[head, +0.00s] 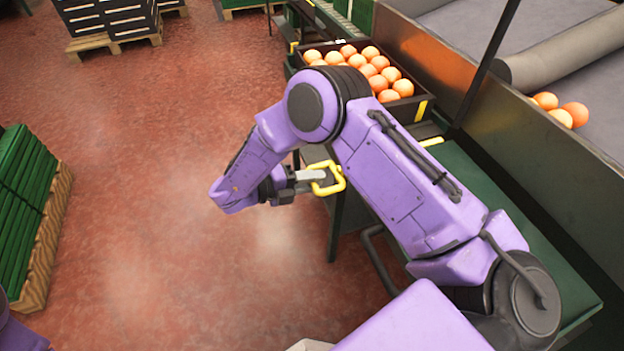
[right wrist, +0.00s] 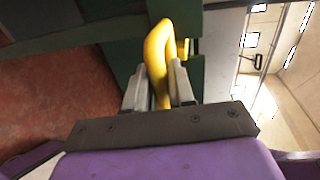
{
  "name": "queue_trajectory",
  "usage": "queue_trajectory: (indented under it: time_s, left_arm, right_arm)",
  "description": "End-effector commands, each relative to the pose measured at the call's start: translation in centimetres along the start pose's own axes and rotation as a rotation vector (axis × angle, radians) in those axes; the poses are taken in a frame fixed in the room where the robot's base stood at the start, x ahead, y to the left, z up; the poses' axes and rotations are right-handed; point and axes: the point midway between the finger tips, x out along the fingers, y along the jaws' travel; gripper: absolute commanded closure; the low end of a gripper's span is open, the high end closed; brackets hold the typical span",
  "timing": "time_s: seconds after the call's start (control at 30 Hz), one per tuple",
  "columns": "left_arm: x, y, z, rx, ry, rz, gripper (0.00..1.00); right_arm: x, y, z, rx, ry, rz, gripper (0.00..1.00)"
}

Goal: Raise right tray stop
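The tray stop shows as a yellow loop handle (head: 328,178) at the side of the green conveyor table. In the right wrist view the yellow handle (right wrist: 158,62) runs between the two grey fingers, which sit close against it on both sides. My right gripper (head: 312,177) is shut on this handle; it also shows in the right wrist view (right wrist: 159,92). My right forearm hides part of the stop's mount. My left gripper is not in view; only a bit of my left arm shows at the lower left edge.
A black tray of oranges (head: 420,106) stands on the conveyor behind my right arm. Several loose oranges (head: 560,112) lie on the grey belt at the right. Green crates on a pallet (head: 50,235) stand at the left. Stacked black crates (head: 108,18) are at the back. The red floor between is clear.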

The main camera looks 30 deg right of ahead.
Motion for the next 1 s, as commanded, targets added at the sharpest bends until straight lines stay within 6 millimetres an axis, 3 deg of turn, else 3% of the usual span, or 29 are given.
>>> queue_trajectory:
  time_s: [0.33,0.63,0.67,0.7,1.0]
  left_arm:
    - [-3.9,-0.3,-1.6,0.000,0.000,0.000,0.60]
    - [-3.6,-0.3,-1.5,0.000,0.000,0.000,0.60]
    - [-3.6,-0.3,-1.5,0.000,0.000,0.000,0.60]
    - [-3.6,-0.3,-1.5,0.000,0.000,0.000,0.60]
    - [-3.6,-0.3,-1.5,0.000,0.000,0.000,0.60]
  right_arm:
    - [-1.1,-5.1,0.1,0.001,-0.001,0.000,1.00]
    - [-1.1,-5.1,0.2,0.006,-0.002,-0.001,1.00]
    - [-1.1,-5.1,0.2,0.006,-0.002,-0.001,0.70]
    - [-1.1,-5.1,0.2,0.007,-0.002,-0.001,0.58]
    - [-1.2,-4.9,0.1,0.002,-0.001,-0.001,0.58]
